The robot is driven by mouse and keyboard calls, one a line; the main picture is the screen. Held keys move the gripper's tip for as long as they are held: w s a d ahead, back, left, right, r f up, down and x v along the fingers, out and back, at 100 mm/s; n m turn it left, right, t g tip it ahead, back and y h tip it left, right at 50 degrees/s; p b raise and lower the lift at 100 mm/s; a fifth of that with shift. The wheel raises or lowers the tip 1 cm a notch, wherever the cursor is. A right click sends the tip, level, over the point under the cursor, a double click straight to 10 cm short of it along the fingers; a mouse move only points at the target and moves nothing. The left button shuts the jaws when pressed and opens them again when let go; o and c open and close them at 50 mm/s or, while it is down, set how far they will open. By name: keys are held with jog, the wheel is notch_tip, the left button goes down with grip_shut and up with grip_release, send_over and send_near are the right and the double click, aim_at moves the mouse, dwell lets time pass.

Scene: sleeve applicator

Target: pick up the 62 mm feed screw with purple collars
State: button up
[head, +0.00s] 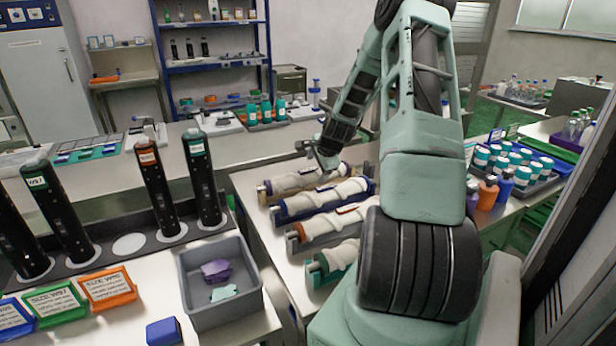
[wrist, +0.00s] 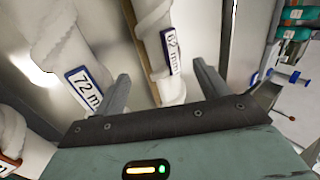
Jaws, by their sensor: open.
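The 62 mm feed screw (head: 290,184) is a white spiral roller, the farthest in a row of several on the bench in the head view. The purple of its collars is hard to make out. In the wrist view the screw (wrist: 153,45) bears a "62 mm" tag and runs between the two fingers. My gripper (head: 322,160) is over the far end of the row, and its fingers (wrist: 160,76) are open and empty. Whether they have come down around the screw or are still above it, I cannot tell. My arm hides the right ends of the nearer screws.
A screw with blue collars and a "72 mm" tag (wrist: 85,88) lies close beside it, also in the head view (head: 322,199). Orange-collared (head: 325,225) and green-collared (head: 340,258) screws lie nearer. A grey bin (head: 200,318) stands left. Teal-banded jars (head: 508,158) stand right.

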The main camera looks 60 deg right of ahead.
aim_at(310, 174)
jog(key=shift+w+p+x, duration=0.25)
jog(key=shift+p+x, duration=0.95)
jog(key=shift+x, duration=2.3)
jog(key=shift+a+r, duration=0.1)
jog(key=shift+a, duration=0.05)
jog(key=c, duration=1.5)
jog(key=shift+r, duration=0.1)
jog(key=shift+c, duration=0.2)
